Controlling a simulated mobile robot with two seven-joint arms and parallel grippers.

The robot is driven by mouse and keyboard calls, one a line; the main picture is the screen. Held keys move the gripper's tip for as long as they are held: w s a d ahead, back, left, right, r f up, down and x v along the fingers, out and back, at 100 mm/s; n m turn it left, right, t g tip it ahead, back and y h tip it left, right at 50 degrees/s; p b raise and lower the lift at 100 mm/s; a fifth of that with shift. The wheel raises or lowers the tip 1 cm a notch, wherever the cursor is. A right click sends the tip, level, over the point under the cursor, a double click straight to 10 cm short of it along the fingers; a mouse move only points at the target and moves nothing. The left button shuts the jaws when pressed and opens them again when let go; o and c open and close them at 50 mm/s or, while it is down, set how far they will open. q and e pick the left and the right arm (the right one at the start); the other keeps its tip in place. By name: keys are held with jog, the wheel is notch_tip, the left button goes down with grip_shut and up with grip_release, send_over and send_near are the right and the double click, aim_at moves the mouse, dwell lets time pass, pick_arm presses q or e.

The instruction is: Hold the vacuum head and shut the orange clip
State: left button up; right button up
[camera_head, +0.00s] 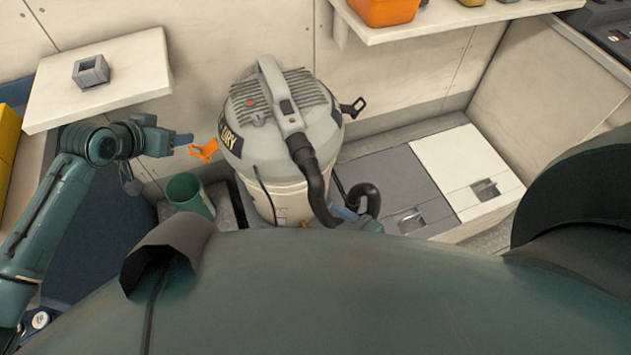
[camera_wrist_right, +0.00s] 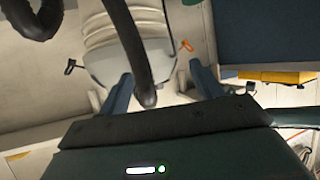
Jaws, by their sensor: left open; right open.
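The wet/dry vacuum stands upright, with its grey vacuum head (camera_head: 245,110) on a pale drum (camera_head: 285,203). The orange clip (camera_head: 204,150) sticks outward from the left side of the head, swung open; it also shows in the right wrist view (camera_wrist_right: 187,46). My left gripper (camera_head: 186,139) is open and empty just left of the orange clip, with a small gap in the picture. My right gripper (camera_head: 352,212) is open, low at the drum's right near the black hose (camera_head: 316,185). In the right wrist view the hose passes between its fingers (camera_wrist_right: 160,92); I cannot tell whether they touch.
A black clip (camera_head: 354,108) sticks out on the head's right side. A green bucket (camera_head: 188,192) stands left of the drum. A shelf (camera_head: 130,85) with a grey block (camera_head: 91,71) is above my left arm. Grey and white locker lids (camera_head: 465,160) lie to the right.

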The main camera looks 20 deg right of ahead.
jog(key=w+d+r+n+t+h, duration=0.1)
jog(key=w+d+r+n+t, duration=0.15)
jog(key=n, duration=0.25)
jog(key=n+t, duration=0.3)
jog(key=n, duration=0.1)
send_near(290, 139)
jog(key=w, duration=0.3)
jog(key=w+f, duration=0.1)
jog(key=w, duration=0.1)
jog(key=shift+w+a+f, duration=0.1)
jog(key=shift+w+a, duration=0.2)
jog(key=shift+a, duration=0.05)
grip_shut()
dwell(0.6)
